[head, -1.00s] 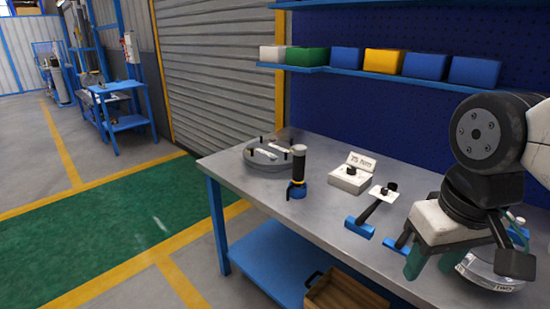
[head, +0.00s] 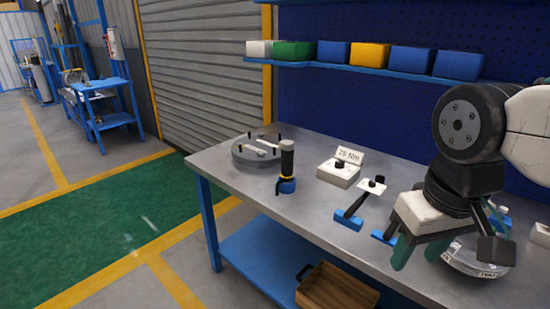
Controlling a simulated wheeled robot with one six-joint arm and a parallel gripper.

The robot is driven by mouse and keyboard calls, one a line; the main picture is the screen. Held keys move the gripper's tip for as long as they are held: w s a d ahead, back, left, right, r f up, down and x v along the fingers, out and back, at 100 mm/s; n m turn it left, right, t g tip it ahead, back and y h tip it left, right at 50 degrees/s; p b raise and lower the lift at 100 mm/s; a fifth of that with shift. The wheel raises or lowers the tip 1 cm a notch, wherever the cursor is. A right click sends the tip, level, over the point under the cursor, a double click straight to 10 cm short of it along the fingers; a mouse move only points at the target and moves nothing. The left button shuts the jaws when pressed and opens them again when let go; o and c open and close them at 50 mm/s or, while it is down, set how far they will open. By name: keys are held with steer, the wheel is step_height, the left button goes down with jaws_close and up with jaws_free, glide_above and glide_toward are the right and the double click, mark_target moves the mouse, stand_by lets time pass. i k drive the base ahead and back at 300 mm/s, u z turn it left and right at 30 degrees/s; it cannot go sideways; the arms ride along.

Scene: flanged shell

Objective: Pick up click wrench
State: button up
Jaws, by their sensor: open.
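A tool with a black shaft and a blue block at its near end (head: 349,218) lies on the workbench, with a small white plate (head: 371,186) and black knob at its far end. A second blue piece (head: 383,237) lies to its right, partly hidden by my gripper. A black upright tool with a blue base (head: 287,163) stands to the left. I cannot tell for sure which of these is the click wrench. My gripper (head: 424,250) is open over the right part of the bench, teal fingers down, with nothing seen between them.
A grey round flanged part with pins (head: 257,152) sits at the bench's far left. A white block labelled 25 Nm (head: 338,174) stands behind the tools. A round, shiny labelled part (head: 477,259) lies beside my gripper. A wooden crate (head: 337,289) is below the bench.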

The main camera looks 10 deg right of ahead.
mark_target(380, 187)
steer(key=u, duration=0.05)
steer(key=k, duration=0.65)
steer(key=u, duration=0.7)
steer(key=i, duration=1.7)
steer(key=z, duration=0.85)
